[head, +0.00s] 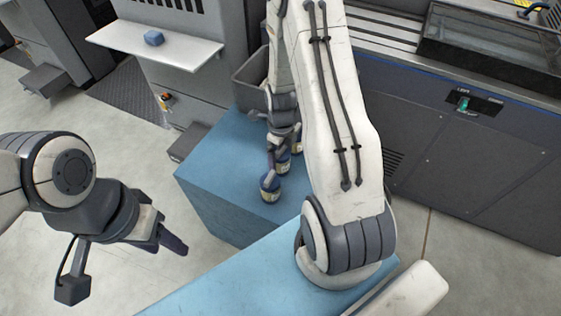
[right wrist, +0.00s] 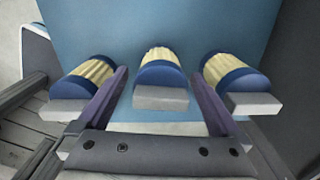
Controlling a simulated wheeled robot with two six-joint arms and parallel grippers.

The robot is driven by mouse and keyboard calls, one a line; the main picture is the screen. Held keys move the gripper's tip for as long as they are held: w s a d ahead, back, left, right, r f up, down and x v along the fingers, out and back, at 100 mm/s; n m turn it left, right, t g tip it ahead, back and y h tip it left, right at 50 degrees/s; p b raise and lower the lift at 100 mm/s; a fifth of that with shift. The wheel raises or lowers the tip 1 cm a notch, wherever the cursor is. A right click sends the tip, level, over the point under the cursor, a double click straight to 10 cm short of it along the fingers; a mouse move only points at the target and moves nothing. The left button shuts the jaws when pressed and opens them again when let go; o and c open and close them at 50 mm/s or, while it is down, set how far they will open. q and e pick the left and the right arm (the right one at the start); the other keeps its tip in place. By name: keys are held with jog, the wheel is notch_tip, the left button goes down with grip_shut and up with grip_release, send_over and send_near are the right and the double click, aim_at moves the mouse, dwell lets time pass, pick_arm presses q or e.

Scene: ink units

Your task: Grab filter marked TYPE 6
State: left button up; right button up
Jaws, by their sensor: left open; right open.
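Three filters with cream pleated middles and dark blue ends stand in a row in the right wrist view: left (right wrist: 88,76), middle (right wrist: 160,68) and right (right wrist: 232,78). Each has a plain grey block at its near side. No type marking is readable. In the head view the nearest filter (head: 270,188) shows clearly on the blue table (head: 220,165); the others are partly hidden by my right arm. My right gripper (right wrist: 161,88) is open, its purple fingers on either side of the middle filter. My left gripper (head: 172,241) is open and empty, away from the filters.
A grey bin (head: 246,78) stands at the table's back, partly hidden by my right arm. A white shelf (head: 125,42) holds a small blue block (head: 154,38). A dark machine cabinet (head: 470,150) borders the right side. The table's front left is clear.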

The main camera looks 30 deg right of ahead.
jog(key=c, duration=1.5)
